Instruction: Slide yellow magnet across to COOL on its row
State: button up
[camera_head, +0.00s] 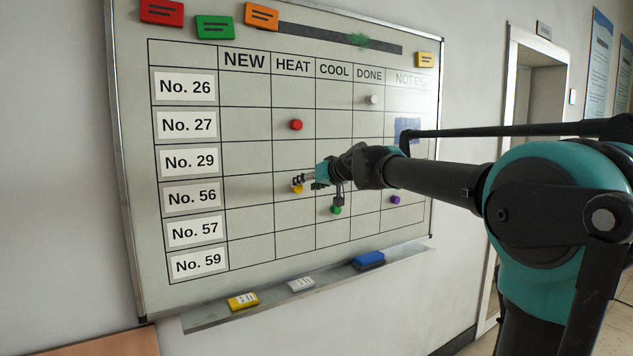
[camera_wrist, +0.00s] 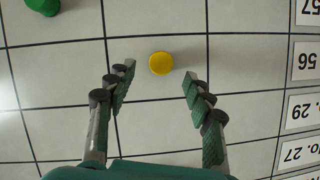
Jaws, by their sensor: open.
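The yellow magnet (camera_head: 297,189) is on the whiteboard (camera_head: 250,128) in the No. 56 row, under HEAT. In the wrist view the round yellow magnet (camera_wrist: 161,63) lies between the fingers' directions, just past the fingertips, with clear space on both sides. My gripper (camera_wrist: 157,88) is open and empty, its fingertips close to the board. In the head view my gripper (camera_head: 308,183) partly covers the HEAT and COOL cells of that row. The wrist view is upside down, with the row labels at its right and the COOL column to the left.
A green magnet (camera_head: 336,209) is under COOL one row lower; it also shows in the wrist view (camera_wrist: 43,5). A red magnet (camera_head: 296,125), a white one (camera_head: 373,99) and a purple one (camera_head: 395,199) are in other cells. A tray (camera_head: 330,277) runs below the board.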

aim_at(300, 187)
jog(key=shift+x, duration=2)
grip_shut()
jog(key=w+d, duration=0.8)
jog(key=d, duration=0.4)
jog(key=shift+w+d+r, duration=0.35)
jog(key=shift+d+r, duration=0.05)
dwell(0.8)
dwell(0.4)
grip_release()
